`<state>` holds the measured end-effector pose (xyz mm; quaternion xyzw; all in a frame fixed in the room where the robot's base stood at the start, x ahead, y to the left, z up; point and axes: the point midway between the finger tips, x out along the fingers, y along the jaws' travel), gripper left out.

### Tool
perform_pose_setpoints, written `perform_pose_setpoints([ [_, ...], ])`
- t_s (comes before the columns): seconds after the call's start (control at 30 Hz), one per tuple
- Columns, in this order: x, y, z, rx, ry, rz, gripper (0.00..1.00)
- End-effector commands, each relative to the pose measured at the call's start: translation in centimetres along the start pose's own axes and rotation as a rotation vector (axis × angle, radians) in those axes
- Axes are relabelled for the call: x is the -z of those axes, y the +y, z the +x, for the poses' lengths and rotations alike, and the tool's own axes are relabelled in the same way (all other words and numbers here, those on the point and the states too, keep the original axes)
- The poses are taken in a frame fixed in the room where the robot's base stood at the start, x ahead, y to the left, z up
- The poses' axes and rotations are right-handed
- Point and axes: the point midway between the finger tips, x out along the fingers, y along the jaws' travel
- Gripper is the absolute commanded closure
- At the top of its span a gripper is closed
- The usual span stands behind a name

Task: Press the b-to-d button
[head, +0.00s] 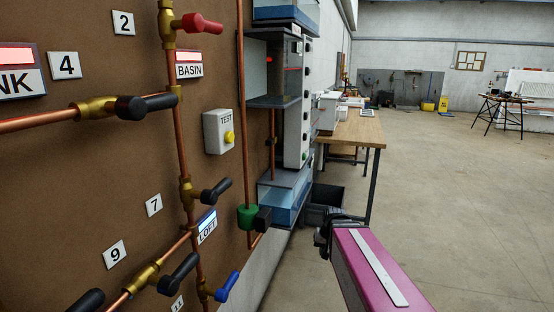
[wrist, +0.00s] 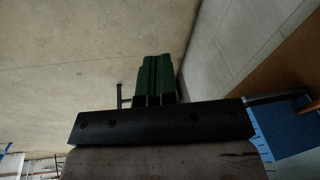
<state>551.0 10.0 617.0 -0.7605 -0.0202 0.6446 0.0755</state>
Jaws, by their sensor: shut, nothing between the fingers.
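I cannot make out any button marked b-to-d in either view. The only clearly labelled button is a yellow one (head: 229,137) on a white box marked TEST, on the brown pipe board (head: 75,190) in the head view. Beyond the board, a narrow grey-white panel (head: 294,120) carries a column of small dark round parts, too small to read. My gripper (wrist: 154,68) shows in the wrist view with its green fingers together and empty, apart from any button, over the concrete floor. In the head view its fingers cannot be made out.
Copper pipes with brass valves and levers, such as the red lever (head: 200,23) and blue lever (head: 228,287), stick out from the board. Blue tanks (head: 283,205) stand beyond it. A wooden workbench (head: 352,130) lies farther back. Open floor (head: 450,190) is at the right.

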Motion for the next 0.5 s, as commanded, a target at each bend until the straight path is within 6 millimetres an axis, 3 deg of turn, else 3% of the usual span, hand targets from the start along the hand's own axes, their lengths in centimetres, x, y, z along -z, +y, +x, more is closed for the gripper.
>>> perform_pose_setpoints([
  [0.03, -2.5, 0.4, 0.8, -0.032, -0.041, -0.019, 1.00],
  [0.2, -6.7, 1.6, 2.5, -0.110, -0.130, -0.063, 1.00],
  [0.33, -7.8, 2.0, 2.9, -0.134, -0.156, -0.078, 1.00],
  [0.5, -7.9, 2.1, 2.9, -0.138, -0.160, -0.080, 1.00],
])
